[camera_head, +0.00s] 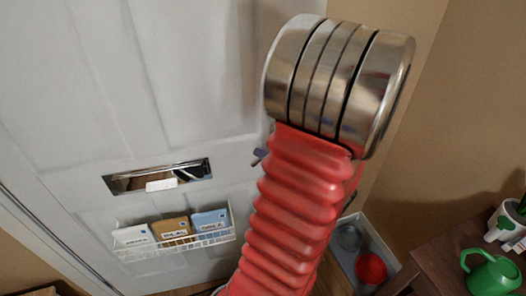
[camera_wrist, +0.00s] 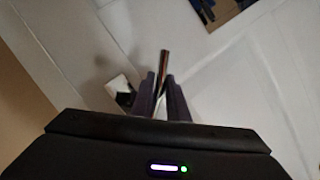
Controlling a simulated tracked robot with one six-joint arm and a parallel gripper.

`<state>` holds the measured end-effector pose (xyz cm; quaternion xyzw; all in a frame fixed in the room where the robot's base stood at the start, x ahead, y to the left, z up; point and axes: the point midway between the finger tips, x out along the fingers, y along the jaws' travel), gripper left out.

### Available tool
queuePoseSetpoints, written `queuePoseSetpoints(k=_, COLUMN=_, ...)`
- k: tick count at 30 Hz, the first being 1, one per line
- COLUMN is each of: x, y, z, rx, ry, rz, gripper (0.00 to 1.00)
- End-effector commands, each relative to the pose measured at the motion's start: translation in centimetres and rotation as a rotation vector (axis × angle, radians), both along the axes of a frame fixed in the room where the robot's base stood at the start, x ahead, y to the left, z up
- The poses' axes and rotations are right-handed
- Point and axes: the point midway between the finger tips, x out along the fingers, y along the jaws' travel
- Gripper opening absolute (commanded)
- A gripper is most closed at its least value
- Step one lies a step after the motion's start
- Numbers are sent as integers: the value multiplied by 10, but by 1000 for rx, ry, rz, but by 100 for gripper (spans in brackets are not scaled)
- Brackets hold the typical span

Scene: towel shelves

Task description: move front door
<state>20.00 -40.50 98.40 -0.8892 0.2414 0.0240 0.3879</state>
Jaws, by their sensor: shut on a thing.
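The front door (camera_head: 60,60) is white and panelled and fills the left half of the head view. It also fills most of the wrist view (camera_wrist: 240,75). In the wrist view my gripper (camera_wrist: 161,85) has its two dark fingers closed around a thin, dark metallic bar, the door handle (camera_wrist: 164,60). The rest of the handle is hidden by the fingers. In the head view my red and steel arm hides the handle and most of the gripper; only a small dark tip shows beside the arm.
A metal mail slot (camera_head: 125,183) and a white wire basket (camera_head: 180,245) with several labelled boxes are on the door. At the lower right, a grey tray (camera_head: 345,270) holds bowls. A brown table (camera_head: 440,262) carries a green watering can (camera_head: 492,274). A beige wall (camera_head: 480,110) stands at right.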

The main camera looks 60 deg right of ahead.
Motion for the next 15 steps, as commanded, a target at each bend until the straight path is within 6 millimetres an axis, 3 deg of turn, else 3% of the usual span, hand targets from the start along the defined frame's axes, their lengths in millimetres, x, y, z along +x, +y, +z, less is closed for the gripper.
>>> queuePoseSetpoints(k=5, x=-1, y=-2, z=4, rx=-10, ry=-5, rz=0, gripper=0)
queuePoseSetpoints(k=6, x=-1, y=-2, z=4, rx=-10, ry=-4, rz=0, gripper=15)
queuePoseSetpoints(k=12, x=-1, y=-1, z=2, rx=-5, ry=-3, rz=-1, gripper=29)
queuePoseSetpoints(k=15, x=-1, y=0, z=1, rx=-3, ry=-3, rz=0, gripper=31)
